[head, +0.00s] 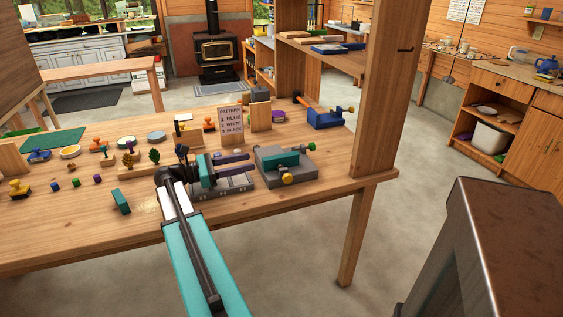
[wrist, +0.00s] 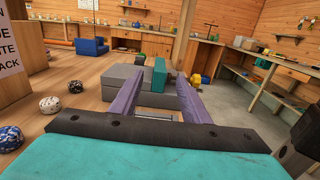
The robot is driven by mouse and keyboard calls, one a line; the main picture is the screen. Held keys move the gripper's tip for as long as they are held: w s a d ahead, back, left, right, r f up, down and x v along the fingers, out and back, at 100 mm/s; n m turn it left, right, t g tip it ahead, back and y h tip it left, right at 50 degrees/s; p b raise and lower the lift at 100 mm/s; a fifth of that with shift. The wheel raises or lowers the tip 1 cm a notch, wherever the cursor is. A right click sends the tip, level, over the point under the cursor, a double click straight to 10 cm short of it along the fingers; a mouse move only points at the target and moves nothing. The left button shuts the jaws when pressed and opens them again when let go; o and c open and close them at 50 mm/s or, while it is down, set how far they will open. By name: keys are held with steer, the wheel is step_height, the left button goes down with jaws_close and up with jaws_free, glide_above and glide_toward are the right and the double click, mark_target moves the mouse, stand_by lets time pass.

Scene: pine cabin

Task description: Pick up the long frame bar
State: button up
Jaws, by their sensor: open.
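A teal bar (head: 282,160) lies across a grey clamp fixture (head: 268,178) with a yellow knob and a green knob, on the wooden table. It looks like the long frame bar, though I cannot be certain. My gripper (head: 249,162) has two purple fingers, apart and empty, level and pointing right toward the fixture. In the wrist view, the teal bar (wrist: 159,76) stands just beyond the open fingertips (wrist: 158,86), beside the grey block (wrist: 120,84). I cannot tell whether the fingers touch the fixture. A shorter teal block (head: 121,201) lies at the table's front left.
A slotted grey rack (head: 228,188) sits below my gripper. A pattern sign (head: 231,124) stands behind it. A blue clamp (head: 325,118) is at the back right, near a wooden post (head: 385,90). Small figures and cubes fill the left; the front right tabletop is clear.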

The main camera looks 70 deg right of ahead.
mark_target(277, 156)
steer(key=shift+x, duration=3.4)
steer(key=shift+x, duration=2.6)
steer(key=shift+f, duration=0.15)
jaws_close()
